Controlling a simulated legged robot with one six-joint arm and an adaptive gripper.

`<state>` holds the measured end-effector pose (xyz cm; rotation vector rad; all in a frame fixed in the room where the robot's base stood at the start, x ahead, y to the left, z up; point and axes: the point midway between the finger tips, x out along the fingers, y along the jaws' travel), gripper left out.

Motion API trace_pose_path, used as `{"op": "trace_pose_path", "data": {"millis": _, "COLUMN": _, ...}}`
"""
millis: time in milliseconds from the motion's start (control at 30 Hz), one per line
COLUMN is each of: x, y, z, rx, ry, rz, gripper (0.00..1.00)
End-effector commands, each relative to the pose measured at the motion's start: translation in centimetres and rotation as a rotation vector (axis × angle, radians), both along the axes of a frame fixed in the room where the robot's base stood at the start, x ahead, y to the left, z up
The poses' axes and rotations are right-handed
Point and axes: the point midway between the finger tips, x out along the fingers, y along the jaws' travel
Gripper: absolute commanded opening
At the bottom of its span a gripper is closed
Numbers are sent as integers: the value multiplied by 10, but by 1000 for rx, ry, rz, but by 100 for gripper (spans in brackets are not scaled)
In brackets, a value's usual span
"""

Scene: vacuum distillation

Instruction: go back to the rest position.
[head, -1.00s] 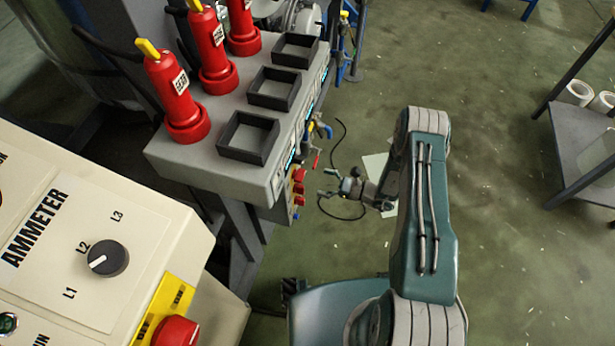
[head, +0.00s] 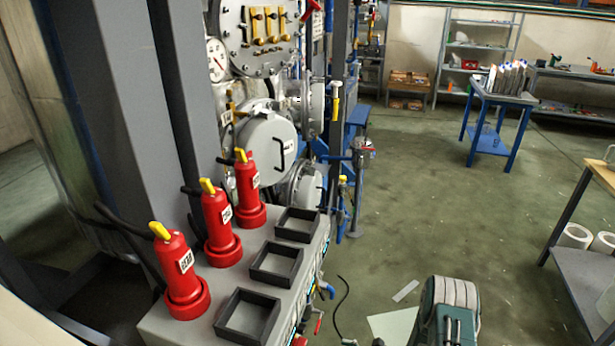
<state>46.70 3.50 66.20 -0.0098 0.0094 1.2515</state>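My gripper is out of the head view now. Only the top of my arm (head: 447,308) shows at the bottom edge, right of the grey console. The grey console (head: 203,327) carries several red bottle-shaped parts with yellow tips, such as the nearest one (head: 182,275), and square black frames, such as the nearest one (head: 247,316). Small coloured valves or handles (head: 326,290) show at the console's right side. Whether my gripper holds anything is hidden.
Grey columns and vessels with a round grey door (head: 266,150) stand behind the console. A blue table (head: 497,96) stands at the back right, and a shelf with white rolls (head: 574,236) at the right edge. The green floor (head: 430,200) between is clear. A white sheet (head: 392,326) lies near my arm.

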Motion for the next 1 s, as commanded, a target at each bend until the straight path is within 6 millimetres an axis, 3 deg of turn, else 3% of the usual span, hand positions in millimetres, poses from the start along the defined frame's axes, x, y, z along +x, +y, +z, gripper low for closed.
{"op": "trace_pose_path", "data": {"millis": 200, "x": 10, "y": 9, "z": 73, "rx": -122, "ry": -116, "rz": 174, "gripper": 100}}
{"op": "trace_pose_path", "data": {"millis": 467, "x": 0, "y": 19, "z": 156, "rx": -304, "ry": -267, "rz": 391, "gripper": 100}}
{"op": "trace_pose_path", "data": {"millis": 700, "x": -23, "y": 25, "z": 223, "rx": -493, "ry": -414, "rz": 571, "gripper": 100}}
{"op": "trace_pose_path", "data": {"millis": 1000, "x": -64, "y": 24, "z": 294, "rx": -753, "ry": -609, "rz": 765, "gripper": 100}}
